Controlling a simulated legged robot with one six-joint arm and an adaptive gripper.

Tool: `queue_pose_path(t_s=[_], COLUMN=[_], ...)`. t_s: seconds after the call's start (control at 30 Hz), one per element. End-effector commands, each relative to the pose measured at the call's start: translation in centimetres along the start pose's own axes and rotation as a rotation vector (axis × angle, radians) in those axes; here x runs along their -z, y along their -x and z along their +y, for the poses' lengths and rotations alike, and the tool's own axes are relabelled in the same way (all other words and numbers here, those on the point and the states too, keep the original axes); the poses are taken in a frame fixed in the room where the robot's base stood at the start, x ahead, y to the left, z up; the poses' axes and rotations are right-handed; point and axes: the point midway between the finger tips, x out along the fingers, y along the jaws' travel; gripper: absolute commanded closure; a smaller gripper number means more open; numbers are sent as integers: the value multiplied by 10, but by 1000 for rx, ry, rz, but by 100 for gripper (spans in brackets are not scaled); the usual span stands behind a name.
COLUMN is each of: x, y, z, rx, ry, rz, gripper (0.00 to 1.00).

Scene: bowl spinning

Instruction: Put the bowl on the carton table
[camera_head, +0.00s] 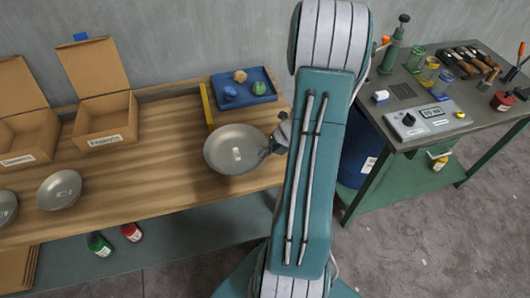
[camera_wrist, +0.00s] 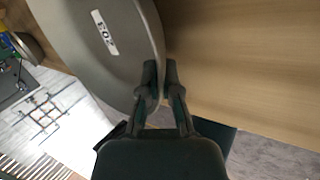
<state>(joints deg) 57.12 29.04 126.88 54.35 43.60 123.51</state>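A grey metal bowl (camera_head: 233,157) with a white label is at the right part of the wooden table with cartons (camera_head: 150,185). In the wrist view the bowl (camera_wrist: 85,50) fills the upper left, its label facing the camera. My gripper (camera_wrist: 161,72) has its two dark fingers close together on either side of the bowl's rim. In the head view my gripper (camera_head: 276,138) is at the bowl's right side, partly behind my arm. The bowl looks raised a little over the tabletop, with a shadow below, but the exact gap is unclear.
Two open cartons (camera_head: 103,118) stand at the back left. Another bowl (camera_head: 58,188) and a cut-off one (camera_head: 5,209) sit at the left front. A blue tray (camera_head: 262,97) lies behind the bowl. A tool bench (camera_head: 440,97) stands right. The table's middle is clear.

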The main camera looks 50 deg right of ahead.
Motion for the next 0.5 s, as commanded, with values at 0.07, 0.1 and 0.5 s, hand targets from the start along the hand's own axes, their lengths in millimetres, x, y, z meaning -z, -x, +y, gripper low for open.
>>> queue_pose_path(t_s=[0.07, 0.1, 0.5], x=[0, 0, 0], y=[0, 0, -1], z=[0, 0, -1], rx=[0, 0, 0], ry=[0, 0, 0], rz=[0, 0, 0], gripper=[100, 100, 57])
